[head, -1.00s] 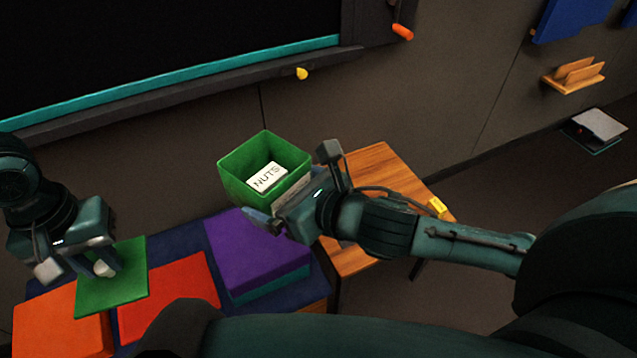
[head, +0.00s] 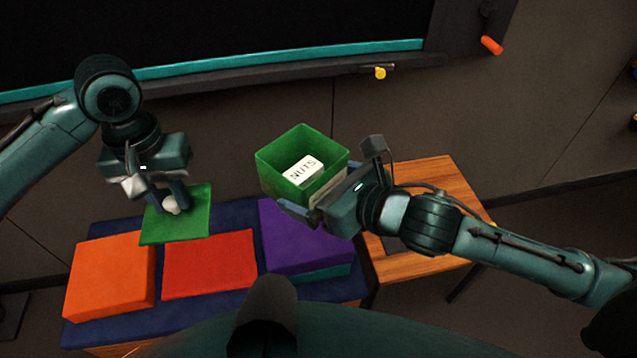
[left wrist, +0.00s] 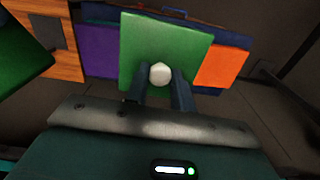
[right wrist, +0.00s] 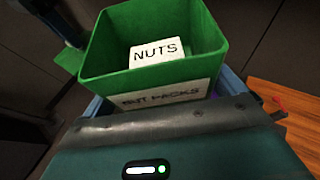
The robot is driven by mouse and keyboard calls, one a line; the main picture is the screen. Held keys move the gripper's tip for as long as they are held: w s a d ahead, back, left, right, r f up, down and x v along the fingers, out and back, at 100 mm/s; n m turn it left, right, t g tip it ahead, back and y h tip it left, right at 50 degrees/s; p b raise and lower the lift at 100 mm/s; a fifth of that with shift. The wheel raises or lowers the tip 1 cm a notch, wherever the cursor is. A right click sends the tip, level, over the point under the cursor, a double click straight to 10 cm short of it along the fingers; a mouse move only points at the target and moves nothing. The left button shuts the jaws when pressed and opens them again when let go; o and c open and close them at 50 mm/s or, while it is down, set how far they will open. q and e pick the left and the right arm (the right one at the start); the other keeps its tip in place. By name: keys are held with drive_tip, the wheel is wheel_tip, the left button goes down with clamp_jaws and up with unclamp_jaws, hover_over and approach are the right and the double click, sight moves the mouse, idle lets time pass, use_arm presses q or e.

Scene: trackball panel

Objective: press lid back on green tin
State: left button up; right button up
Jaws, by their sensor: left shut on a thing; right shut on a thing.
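The green tin (head: 290,150) is open at the top, with a white block marked NUTS (head: 303,170) inside. My right gripper (head: 303,208) is shut on the tin and holds it up, tilted; the right wrist view shows the tin (right wrist: 105,60) with a label on its near wall, partly hidden. The flat green lid (head: 160,228) has a white knob (head: 170,204). My left gripper (head: 168,205) is shut on the knob and holds the lid to the left of the tin, apart from it. The lid also shows in the left wrist view (left wrist: 140,45).
Orange (head: 112,275), red (head: 210,265) and purple (head: 300,240) boxes stand on a dark blue surface (head: 100,335) below the lid. A wooden table (head: 440,180) is at the right. A dark board (head: 220,30) with a ledge is on the wall behind.

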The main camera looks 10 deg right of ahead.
use_arm(q)
drive_tip(key=w+d+r+n, duration=0.1)
drive_tip(key=w+d+r, duration=0.5)
drive_tip(key=w+r, duration=0.25)
drive_tip(key=s+d+r+m, duration=0.1)
drive_tip(key=s+d+r, duration=0.2)
drive_tip(key=d, duration=0.4)
drive_tip(key=s+d+r+m, duration=0.1)
drive_tip(key=s+d+r, duration=0.2)
drive_tip(key=d, duration=0.5)
drive_tip(key=shift+s+r, duration=0.15)
drive_tip(key=shift+r, duration=0.7)
drive_tip(key=shift+f, duration=2.05)
drive_tip(key=shift+d, duration=0.1)
drive_tip(key=shift+f, duration=0.9)
drive_tip(key=shift+f, duration=0.55)
